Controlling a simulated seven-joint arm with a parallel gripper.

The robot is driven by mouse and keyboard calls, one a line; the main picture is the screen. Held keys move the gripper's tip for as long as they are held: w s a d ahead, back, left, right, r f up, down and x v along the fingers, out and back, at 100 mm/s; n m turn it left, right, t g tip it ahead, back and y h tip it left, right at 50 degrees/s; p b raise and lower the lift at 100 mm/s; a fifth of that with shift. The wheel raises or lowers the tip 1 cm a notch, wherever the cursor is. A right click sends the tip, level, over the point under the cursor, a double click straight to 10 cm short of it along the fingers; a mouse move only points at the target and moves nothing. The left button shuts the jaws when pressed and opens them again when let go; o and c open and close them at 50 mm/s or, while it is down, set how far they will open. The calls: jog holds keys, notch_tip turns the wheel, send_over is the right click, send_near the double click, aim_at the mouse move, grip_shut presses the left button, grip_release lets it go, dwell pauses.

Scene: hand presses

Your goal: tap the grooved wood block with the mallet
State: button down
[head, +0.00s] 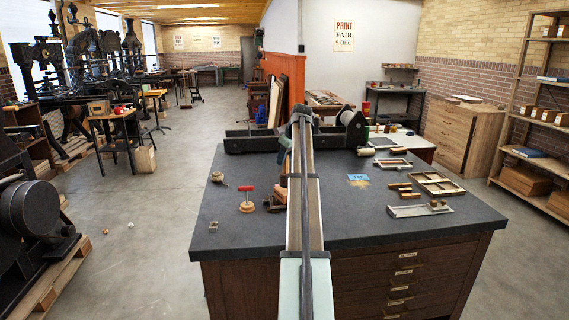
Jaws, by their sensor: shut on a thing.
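My arm (303,190) runs up the middle of the head view and covers the centre of the dark worktop. My gripper is hidden behind it, so what it holds does not show. A tan piece (285,163) peeks out at the arm's left edge; I cannot tell if it is part of the mallet. A small brown wooden piece (273,203) lies on the worktop just left of the arm and is partly covered. It may be the grooved wood block, but its grooves are too small to make out.
A red-handled tool (247,198) on a round wooden base and a small tape-like item (217,178) stand on the worktop (220,215) at left. A wooden frame (436,183), a grey tray (420,210) and brass-coloured bars lie at right. A long black fixture (250,142) spans the back.

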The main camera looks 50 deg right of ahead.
jog(key=shift+r, duration=0.15)
jog(key=shift+r, duration=1.45)
